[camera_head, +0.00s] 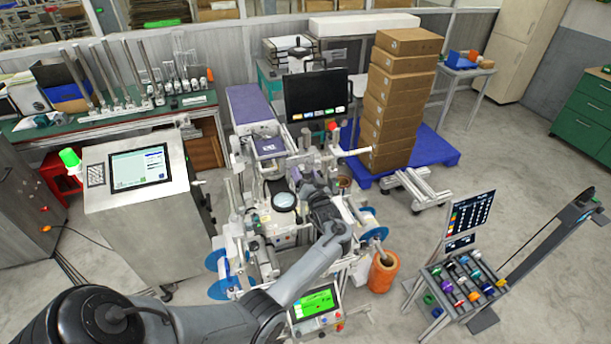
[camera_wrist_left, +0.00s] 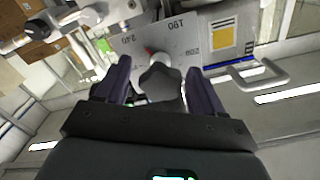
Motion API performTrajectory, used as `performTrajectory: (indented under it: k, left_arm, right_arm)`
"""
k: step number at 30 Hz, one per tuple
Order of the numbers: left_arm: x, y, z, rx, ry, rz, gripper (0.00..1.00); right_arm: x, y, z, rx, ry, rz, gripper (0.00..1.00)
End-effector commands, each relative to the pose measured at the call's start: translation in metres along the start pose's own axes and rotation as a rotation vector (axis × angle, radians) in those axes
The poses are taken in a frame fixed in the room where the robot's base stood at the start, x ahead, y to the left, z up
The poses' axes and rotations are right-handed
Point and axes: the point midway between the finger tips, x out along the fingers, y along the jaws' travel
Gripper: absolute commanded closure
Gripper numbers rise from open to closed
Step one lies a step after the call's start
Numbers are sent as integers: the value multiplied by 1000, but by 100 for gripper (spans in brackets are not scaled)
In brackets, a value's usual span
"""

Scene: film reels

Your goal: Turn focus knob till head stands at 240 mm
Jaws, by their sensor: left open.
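The focus knob (camera_wrist_left: 160,84) is a grey lobed knob in the left wrist view, in front of a pale plate (camera_wrist_left: 215,30) with printed scale numbers, one reading 240. A small red pointer (camera_wrist_left: 149,52) shows at the knob's upper left, on the 240 side; its exact reading is too small to tell. My left gripper (camera_wrist_left: 159,67) is open, with one dark finger on each side of the knob and visible gaps between. In the head view my left gripper (camera_head: 318,203) is at the middle of the machine and hides the knob. My right gripper is not in view.
The machine (camera_head: 285,201) carries a dark monitor (camera_head: 317,95). A metal handle (camera_wrist_left: 252,72) sticks out right of the knob in the wrist view. Stacked boxes (camera_head: 398,95) stand behind, a control console (camera_head: 138,180) left, and a rack of coloured rolls (camera_head: 463,283) right.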

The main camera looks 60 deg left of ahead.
Motion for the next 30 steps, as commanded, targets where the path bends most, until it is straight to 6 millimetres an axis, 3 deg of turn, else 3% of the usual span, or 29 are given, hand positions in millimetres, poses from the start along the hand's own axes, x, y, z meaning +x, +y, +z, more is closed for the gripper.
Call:
performTrajectory:
  k: [8, 24, 30]
  left_arm:
    - [-7, 1, 1, -1, 0, 1, 32]
    - [-89, 1, 2, -1, -1, 2, 32]
    - [-105, 1, 1, 0, 0, 1, 32]
  right_arm:
    - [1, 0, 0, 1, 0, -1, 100]
    - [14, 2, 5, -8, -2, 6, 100]
    - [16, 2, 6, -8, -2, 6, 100]
